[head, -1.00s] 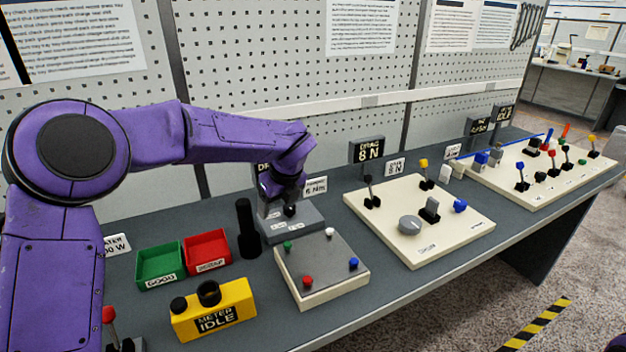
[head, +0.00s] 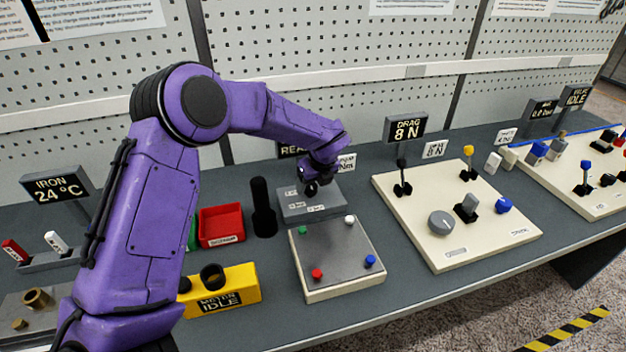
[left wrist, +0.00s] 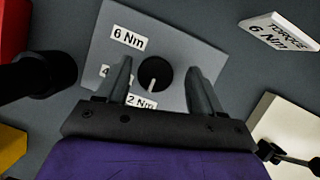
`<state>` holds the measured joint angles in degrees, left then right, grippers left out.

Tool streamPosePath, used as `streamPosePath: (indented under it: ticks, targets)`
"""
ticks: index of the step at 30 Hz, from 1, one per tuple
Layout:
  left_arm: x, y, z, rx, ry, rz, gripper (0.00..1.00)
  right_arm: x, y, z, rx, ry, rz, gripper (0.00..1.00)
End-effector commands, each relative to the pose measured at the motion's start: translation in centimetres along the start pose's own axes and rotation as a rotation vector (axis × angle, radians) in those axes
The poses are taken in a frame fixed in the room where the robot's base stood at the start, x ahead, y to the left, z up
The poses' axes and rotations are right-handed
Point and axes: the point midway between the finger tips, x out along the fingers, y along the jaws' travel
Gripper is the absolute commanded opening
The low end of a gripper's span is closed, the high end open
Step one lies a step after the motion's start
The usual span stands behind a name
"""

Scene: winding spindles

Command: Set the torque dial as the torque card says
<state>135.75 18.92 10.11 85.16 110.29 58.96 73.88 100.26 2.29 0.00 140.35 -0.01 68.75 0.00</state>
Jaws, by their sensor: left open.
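The torque dial (left wrist: 155,72) is a round black knob on a grey plate (left wrist: 190,35). Its white pointer points down in the left wrist view, towards the 2 Nm label (left wrist: 141,102). A 6 Nm label (left wrist: 128,38) is at upper left, and a label starting with 4 is partly hidden by a finger. The torque card (left wrist: 279,32) reads 6 Nm; it also shows in the head view (head: 346,162). My left gripper (left wrist: 159,64) is open, one finger on each side of the dial in the picture; contact cannot be told. In the head view my left gripper (head: 311,188) covers the dial.
A black post (head: 263,207) and a red bin (head: 221,225) stand left of the dial unit. A yellow meter (head: 236,285) reads IDLE. A grey-topped board with coloured pegs (head: 337,258) lies in front. A cream panel (head: 410,220) with levers is to the right.

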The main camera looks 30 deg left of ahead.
Motion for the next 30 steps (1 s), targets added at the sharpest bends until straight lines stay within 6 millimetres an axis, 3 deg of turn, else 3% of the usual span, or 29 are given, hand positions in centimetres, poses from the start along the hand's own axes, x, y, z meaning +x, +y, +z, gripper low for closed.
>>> streamPosePath:
  ticks: [8, 13, 23, 30]
  targets:
    - [0.24, 0.0, 0.01, -0.001, 0.0, -0.001, 0.67, -0.05, 0.02, 0.0, 0.0, -0.001, 0.0, 0.43]
    - [0.24, 0.01, 0.0, -0.001, 0.0, -0.001, 0.12, -0.05, 0.01, 0.0, 0.0, 0.0, 0.0, 0.43]
    - [0.31, 0.05, -0.05, 0.02, 0.002, -0.009, 0.11, 0.11, 0.0, 0.06, 0.0, 0.0, 0.0, 0.43]
    - [0.41, 0.15, -0.11, 0.125, 0.004, -0.054, 0.11, 0.64, -0.05, 0.28, 0.0, 0.0, 0.0, 0.43]
